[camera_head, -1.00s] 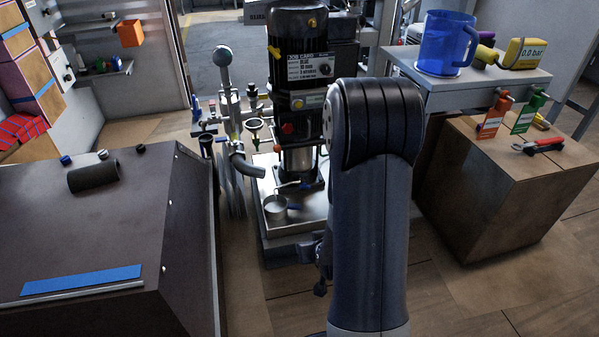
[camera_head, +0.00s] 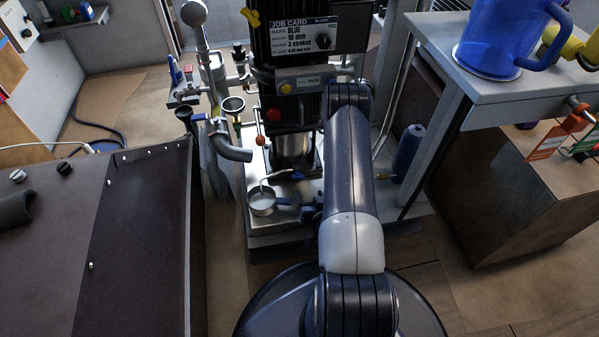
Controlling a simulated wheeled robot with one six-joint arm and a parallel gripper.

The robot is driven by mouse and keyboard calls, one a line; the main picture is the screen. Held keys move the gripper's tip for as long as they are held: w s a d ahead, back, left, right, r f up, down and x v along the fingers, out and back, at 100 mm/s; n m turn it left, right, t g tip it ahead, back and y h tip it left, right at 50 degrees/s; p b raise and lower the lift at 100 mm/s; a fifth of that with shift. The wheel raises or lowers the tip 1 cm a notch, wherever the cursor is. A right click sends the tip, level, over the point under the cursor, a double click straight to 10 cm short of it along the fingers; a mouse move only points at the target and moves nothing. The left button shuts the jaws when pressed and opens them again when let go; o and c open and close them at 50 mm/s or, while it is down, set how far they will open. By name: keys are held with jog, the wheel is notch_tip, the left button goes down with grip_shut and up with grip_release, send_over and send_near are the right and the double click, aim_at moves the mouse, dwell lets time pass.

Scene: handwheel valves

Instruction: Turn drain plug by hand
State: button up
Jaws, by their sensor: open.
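The drain plug cannot be made out for certain. A dark fitting with a bit of blue (camera_head: 288,175) shows low at the foot of the black machine (camera_head: 292,50), just left of my arm. A small metal pan (camera_head: 262,203) with a blue handle stands on the machine's metal base (camera_head: 262,238), below and left of that fitting. My arm rises from the bottom middle and covers the right part of the machine's foot. A dark piece, perhaps my wrist, shows beside the arm near the pan handle. My gripper's fingers are hidden behind the arm.
A dark sloped cabinet (camera_head: 140,240) stands at the left. A hand pump with a curved metal spout (camera_head: 232,148) stands left of the machine.

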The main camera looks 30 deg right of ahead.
aim_at(300, 178)
jog(key=b+x, duration=0.3)
jog(key=x, duration=0.7)
jog(key=shift+w, duration=0.15)
jog(key=c, duration=1)
jog(key=shift+d+f+m+t+y+b, duration=0.3)
jog(key=shift+m+y+b, duration=0.2)
jog(key=shift+m+b, duration=0.45)
jog(key=shift+r+m+t+y+b, duration=0.1)
jog(key=shift+m+t+y+b, duration=0.25)
jog(key=shift+m+b, duration=0.35)
jog(key=shift+y, duration=0.25)
jog(key=o, duration=1)
